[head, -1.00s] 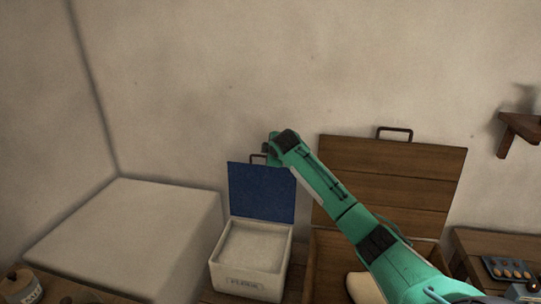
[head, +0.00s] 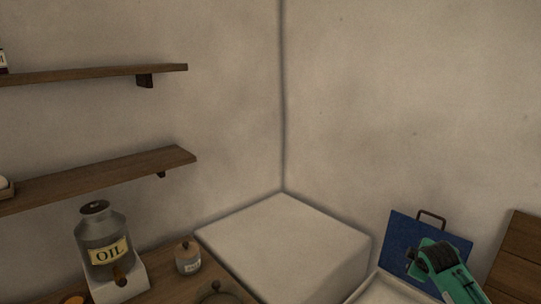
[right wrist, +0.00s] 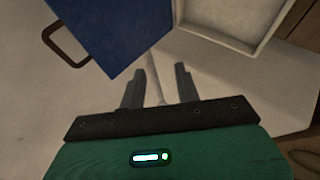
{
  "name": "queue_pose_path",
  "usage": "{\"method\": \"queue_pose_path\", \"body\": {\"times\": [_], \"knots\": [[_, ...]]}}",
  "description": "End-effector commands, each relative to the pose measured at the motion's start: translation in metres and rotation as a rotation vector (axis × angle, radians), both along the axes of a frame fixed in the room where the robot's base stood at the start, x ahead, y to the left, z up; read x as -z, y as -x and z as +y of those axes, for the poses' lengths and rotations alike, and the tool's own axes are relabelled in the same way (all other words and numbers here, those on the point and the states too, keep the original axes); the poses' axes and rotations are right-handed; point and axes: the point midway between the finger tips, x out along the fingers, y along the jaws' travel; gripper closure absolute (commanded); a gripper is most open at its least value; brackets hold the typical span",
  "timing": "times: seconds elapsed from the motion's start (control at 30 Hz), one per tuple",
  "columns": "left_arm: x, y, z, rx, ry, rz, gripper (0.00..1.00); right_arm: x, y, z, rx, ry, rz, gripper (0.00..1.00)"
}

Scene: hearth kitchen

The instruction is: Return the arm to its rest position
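My right arm shows at the lower right of the head view, its green wrist end in front of the blue lid; the fingers cannot be made out there. In the right wrist view my right gripper (right wrist: 160,88) has its two dark fingers apart with nothing held between them. The blue lid (head: 403,232) stands raised with a dark handle (head: 432,218) on top. The lid (right wrist: 115,30) and the pale bin (right wrist: 240,40) also show close beyond the fingers in the right wrist view. My left gripper is not in view.
A large white block (head: 290,240) fills the corner. An oil can (head: 103,240) and a small lidded jar (head: 187,258) stand on the wooden counter at left. Two wall shelves (head: 110,74) are above. A raised wooden lid (head: 518,260) is at the right edge.

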Motion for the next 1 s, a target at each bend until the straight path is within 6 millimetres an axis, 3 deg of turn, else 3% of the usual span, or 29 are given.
{"method": "queue_pose_path", "body": {"times": [0.03, 0.2, 0.43, 0.6, 0.8, 1.0], "knots": [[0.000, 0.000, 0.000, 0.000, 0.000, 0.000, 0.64, 0.023, 0.018, 0.022, -0.003, -0.029, 0.025, 0.67], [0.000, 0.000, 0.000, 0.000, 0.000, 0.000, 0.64, 0.081, 0.081, 0.082, 0.021, -0.133, 0.096, 0.67], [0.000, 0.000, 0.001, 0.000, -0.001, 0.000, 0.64, 0.132, 0.180, 0.147, 0.100, -0.280, 0.185, 0.67], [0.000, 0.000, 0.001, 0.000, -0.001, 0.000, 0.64, 0.150, 0.258, 0.182, 0.192, -0.387, 0.251, 0.67], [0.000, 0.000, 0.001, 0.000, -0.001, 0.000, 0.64, 0.153, 0.342, 0.208, 0.329, -0.497, 0.316, 0.67], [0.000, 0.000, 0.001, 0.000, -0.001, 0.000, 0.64, 0.146, 0.393, 0.218, 0.436, -0.561, 0.352, 0.67]]}}
